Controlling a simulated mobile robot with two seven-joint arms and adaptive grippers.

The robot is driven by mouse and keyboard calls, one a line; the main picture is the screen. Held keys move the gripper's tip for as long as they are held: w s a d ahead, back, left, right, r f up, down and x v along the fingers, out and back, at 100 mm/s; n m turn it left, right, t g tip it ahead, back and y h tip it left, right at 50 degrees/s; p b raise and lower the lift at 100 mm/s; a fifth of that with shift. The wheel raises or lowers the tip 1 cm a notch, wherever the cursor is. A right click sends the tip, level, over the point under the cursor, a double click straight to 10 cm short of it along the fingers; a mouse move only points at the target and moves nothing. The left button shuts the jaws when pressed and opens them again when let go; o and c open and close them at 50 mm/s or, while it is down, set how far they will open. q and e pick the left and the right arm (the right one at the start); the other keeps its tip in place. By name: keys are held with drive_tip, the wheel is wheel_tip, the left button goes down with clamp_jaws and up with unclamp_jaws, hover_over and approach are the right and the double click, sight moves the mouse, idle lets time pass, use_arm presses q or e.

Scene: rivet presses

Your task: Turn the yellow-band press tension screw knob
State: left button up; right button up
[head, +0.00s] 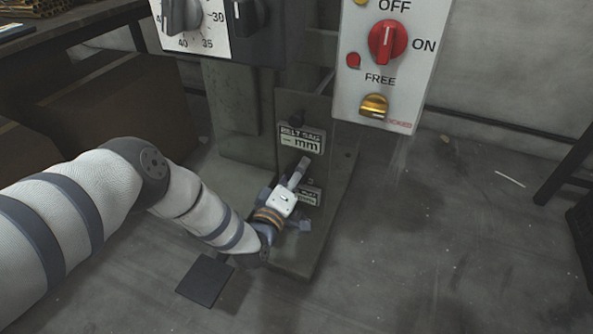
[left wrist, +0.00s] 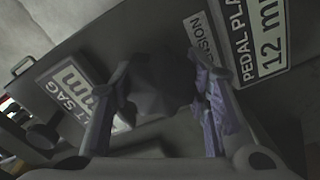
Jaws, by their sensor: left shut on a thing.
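The press (head: 238,110) is a grey-green column with a foot on the floor; no yellow band shows on its visible part. My left gripper (head: 302,194) is low at its front face, beside the belt sag plate (head: 302,139). In the left wrist view my left gripper (left wrist: 160,100) has its two fingers on either side of a dark tension screw knob (left wrist: 158,75) and is shut on it. The word "TENSION" is partly readable on a small plate (left wrist: 203,37) beside it. The knob is hidden by the gripper in the head view. My right gripper is not in view.
A control panel (head: 350,95) with a red OFF/ON knob (head: 388,42) hangs above right. A dial (head: 190,28) is at the top left. A pedal (head: 205,280) lies on the floor below my arm. The floor at the right is mostly clear.

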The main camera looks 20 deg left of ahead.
use_arm(q)
drive_tip(key=shift+m, duration=1.2)
drive_tip(key=o, duration=1.2)
drive_tip(key=shift+a, duration=0.1)
drive_tip(key=s, duration=1.2)
drive_tip(key=shift+a, duration=0.15)
